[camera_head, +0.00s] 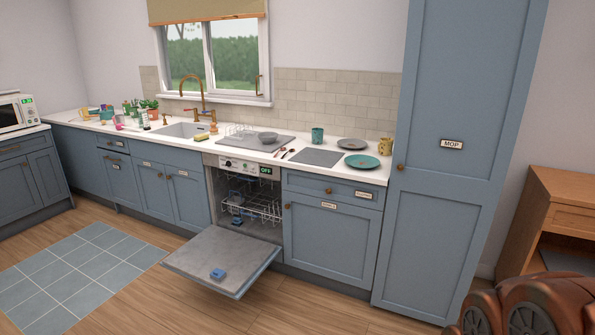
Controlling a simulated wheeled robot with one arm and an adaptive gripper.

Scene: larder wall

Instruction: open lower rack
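The dishwasher stands under the counter with its door (205,262) folded down flat. A wire rack (262,207) shows inside the cavity. A second, lower rack (238,221) seems to sit deeper inside, but it is dim and small, and I cannot tell its exact position. A small blue item (217,274) lies on the inner face of the open door. The control strip (250,167) above the cavity has a green display. My gripper is not in view; an orange-brown part of my own body shows at the bottom right.
Wooden floor is free in front of the dishwasher, with a blue tiled mat (75,275) at left. The lowered door juts into the floor space. A tall cupboard (455,160) marked MOP and a wooden desk (550,215) stand at right.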

